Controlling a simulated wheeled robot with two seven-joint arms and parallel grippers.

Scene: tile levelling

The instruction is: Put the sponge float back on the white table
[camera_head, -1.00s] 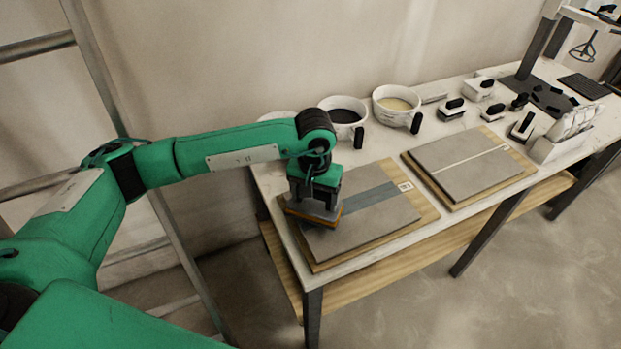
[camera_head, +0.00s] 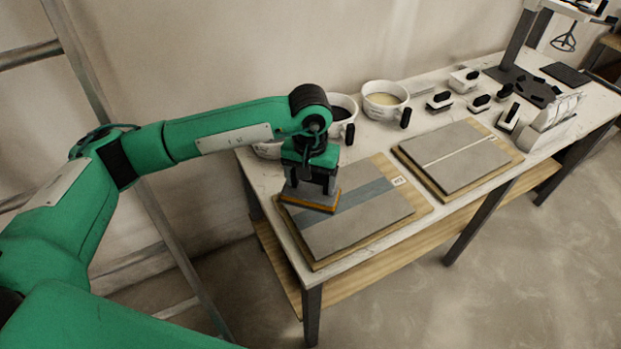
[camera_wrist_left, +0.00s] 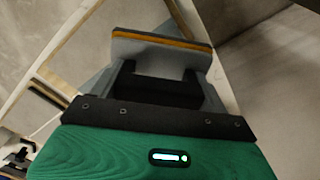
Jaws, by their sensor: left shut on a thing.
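My left gripper (camera_head: 312,178) is shut on the sponge float (camera_head: 309,198), a grey block with an orange layer at its underside. The float is at the left part of the near tile board (camera_head: 352,229), over or on the grey tiles; I cannot tell if it touches them. In the left wrist view the float (camera_wrist_left: 162,50) sits between the fingers, its orange strip facing away from the wrist. The white table (camera_head: 273,184) carries the boards and tools. My right gripper is not in view.
Bowls, one with dark content (camera_head: 341,113) and one with pale content (camera_head: 385,98), stand along the wall. A second tile board (camera_head: 455,158) lies to the right. Several black-handled tools (camera_head: 440,101) and a white holder (camera_head: 548,130) stand farther right. A metal ladder (camera_head: 150,200) stands left.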

